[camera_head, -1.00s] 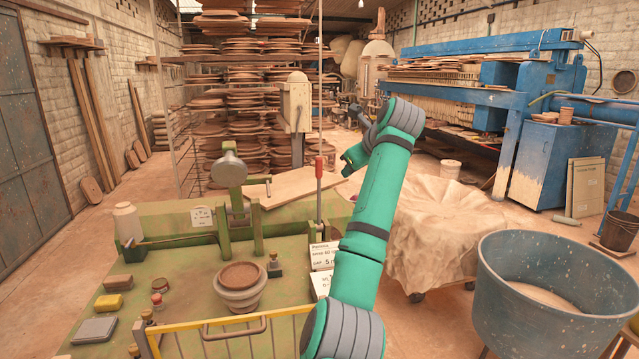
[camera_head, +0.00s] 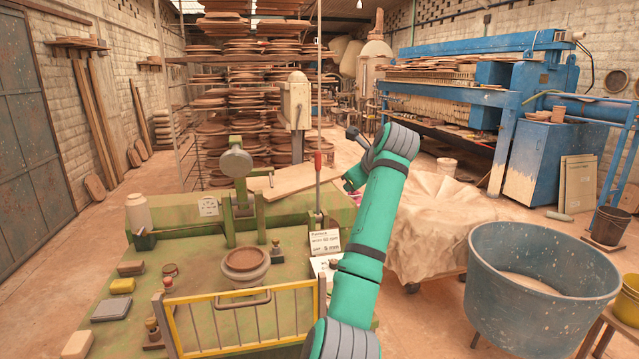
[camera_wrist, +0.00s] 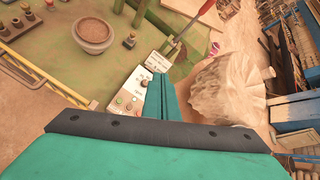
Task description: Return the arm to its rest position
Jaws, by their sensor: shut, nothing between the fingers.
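My green arm reaches up over the right end of the green bench (camera_head: 190,290) in the head view. Its end, my gripper (camera_head: 352,180), is bent away and partly hidden behind the wrist joint. In the wrist view my gripper's teal fingers (camera_wrist: 160,98) are together with nothing between them. They hang above the right side of the bench, near a small control panel (camera_wrist: 127,100) with buttons, apart from it as far as I can tell.
A red-handled lever (camera_head: 318,168) stands close left of my arm. A yellow rail (camera_head: 187,325) runs along the bench front. A cloth-covered stand (camera_head: 440,225) and a blue tub (camera_head: 500,305) are to the right. Floor is open at far left.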

